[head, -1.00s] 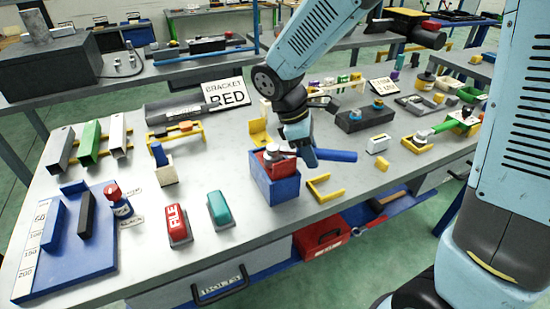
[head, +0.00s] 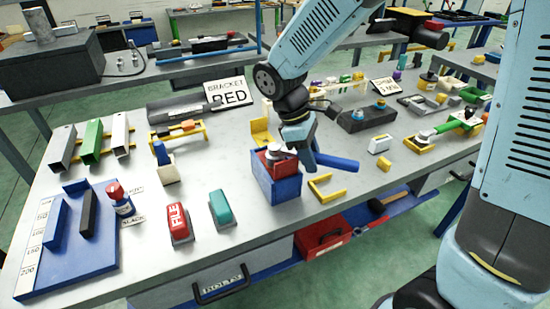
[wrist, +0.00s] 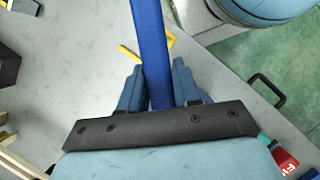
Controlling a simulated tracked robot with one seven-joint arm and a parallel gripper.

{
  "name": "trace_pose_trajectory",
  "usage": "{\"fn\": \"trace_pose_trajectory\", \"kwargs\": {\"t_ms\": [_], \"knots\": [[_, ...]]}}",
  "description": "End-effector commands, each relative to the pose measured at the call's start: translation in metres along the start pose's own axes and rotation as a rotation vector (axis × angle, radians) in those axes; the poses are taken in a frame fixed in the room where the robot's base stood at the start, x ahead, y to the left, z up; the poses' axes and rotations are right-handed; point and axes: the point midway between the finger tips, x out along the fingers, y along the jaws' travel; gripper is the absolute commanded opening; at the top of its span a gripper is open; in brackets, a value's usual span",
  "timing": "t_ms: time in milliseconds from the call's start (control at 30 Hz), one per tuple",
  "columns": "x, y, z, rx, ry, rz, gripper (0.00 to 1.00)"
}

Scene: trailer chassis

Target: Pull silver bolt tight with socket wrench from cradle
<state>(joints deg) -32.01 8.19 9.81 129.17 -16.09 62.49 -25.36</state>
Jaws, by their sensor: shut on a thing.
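My gripper (head: 304,158) is shut on the blue handle (head: 338,163) of the socket wrench. In the wrist view, the blue handle (wrist: 152,45) runs between the two fingers and past them. The handle sticks out to the right of the gripper in the head view. The wrench's head end is at a silver-grey piece (head: 276,150) on top of a red block (head: 279,162) set in a blue box (head: 287,188). I cannot tell the silver bolt from the socket there. A yellow U-shaped cradle (head: 322,190) on the bench, just right of the box, is empty.
A red FILE block (head: 178,223) and a teal block (head: 220,208) stand left of the box. A yellow bracket (head: 262,132) stands behind it. A dark block with blue-topped pieces (head: 362,119) is behind right. The bench's front edge is close to the cradle.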

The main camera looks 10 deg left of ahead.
Motion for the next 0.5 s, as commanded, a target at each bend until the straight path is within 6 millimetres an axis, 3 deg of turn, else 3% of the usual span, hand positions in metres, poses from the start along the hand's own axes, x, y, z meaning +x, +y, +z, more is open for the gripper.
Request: {"fn": "trace_pose_trajectory", "kwargs": {"t_ms": [500], "knots": [[-0.0002,-0.003,0.0,0.032,0.0,-0.014,0.0]]}}
